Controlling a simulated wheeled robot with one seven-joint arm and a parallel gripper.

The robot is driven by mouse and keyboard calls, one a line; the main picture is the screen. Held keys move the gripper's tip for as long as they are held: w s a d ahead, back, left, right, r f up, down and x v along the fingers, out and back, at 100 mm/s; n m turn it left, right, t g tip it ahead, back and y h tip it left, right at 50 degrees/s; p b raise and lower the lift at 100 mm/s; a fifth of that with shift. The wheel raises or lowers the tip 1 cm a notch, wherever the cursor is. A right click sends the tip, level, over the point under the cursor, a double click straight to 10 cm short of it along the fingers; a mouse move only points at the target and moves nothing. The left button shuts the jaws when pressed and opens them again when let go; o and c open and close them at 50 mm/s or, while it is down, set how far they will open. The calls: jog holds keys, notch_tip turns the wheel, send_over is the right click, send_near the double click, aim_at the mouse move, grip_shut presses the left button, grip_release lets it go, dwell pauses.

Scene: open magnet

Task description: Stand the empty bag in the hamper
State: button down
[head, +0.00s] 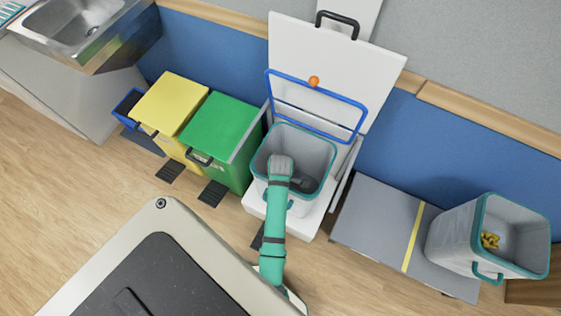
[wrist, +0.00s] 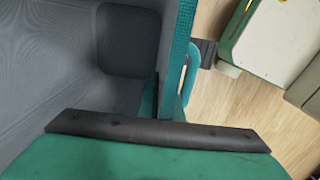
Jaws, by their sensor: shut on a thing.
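The empty bag (head: 315,150) is grey with a teal rim and stands roughly upright, mouth up, at the white hamper (head: 318,222). I cannot tell whether its bottom rests on the hamper's base. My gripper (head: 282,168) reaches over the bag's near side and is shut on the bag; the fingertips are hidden. The hamper's white lid (head: 345,65) is open and its blue frame (head: 350,103) is raised behind the bag. In the wrist view, the bag's grey inside (wrist: 60,60) and teal rim (wrist: 177,60) fill the left and middle.
A green bin (head: 220,130) and a yellow bin (head: 170,103) stand left of the hamper. On the right, a second grey bag (head: 455,235) with yellow contents (head: 490,240) stands on a low grey platform (head: 380,215). An orange ball (head: 313,81) shows against the lid.

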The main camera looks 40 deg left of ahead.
jog(key=c, duration=1.9)
grip_release()
jog(key=shift+c, duration=0.2)
notch_tip(320, 180, up, 12)
jog(key=shift+r, duration=0.1)
